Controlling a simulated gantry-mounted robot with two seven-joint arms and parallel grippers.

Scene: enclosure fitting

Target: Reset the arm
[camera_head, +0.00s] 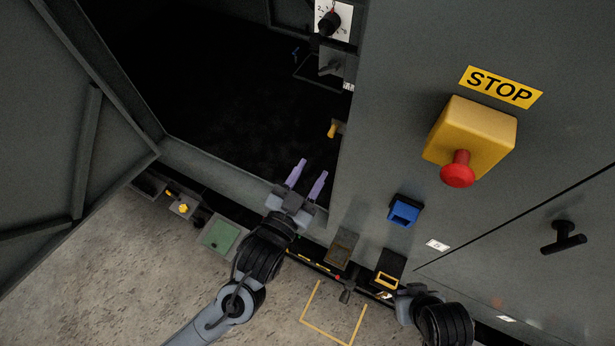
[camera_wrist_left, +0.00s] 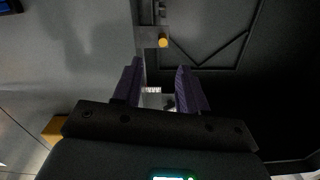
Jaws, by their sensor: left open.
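My left gripper (camera_head: 311,174) reaches up to the lower edge of the dark cabinet opening (camera_head: 220,80) in the head view. Its two purple fingers are apart with nothing between them. In the wrist view the same open gripper (camera_wrist_left: 160,64) faces the cabinet, with a small yellow knob (camera_wrist_left: 163,42) beyond the fingertips. My right gripper (camera_head: 405,298) is partly in view at the bottom right; its fingers cannot be made out.
A yellow box with a red stop button (camera_head: 457,170) and a black handle (camera_head: 563,238) stick out from the grey cabinet front. A blue holder (camera_head: 404,211) sits lower down. An open door (camera_head: 50,130) stands at the left.

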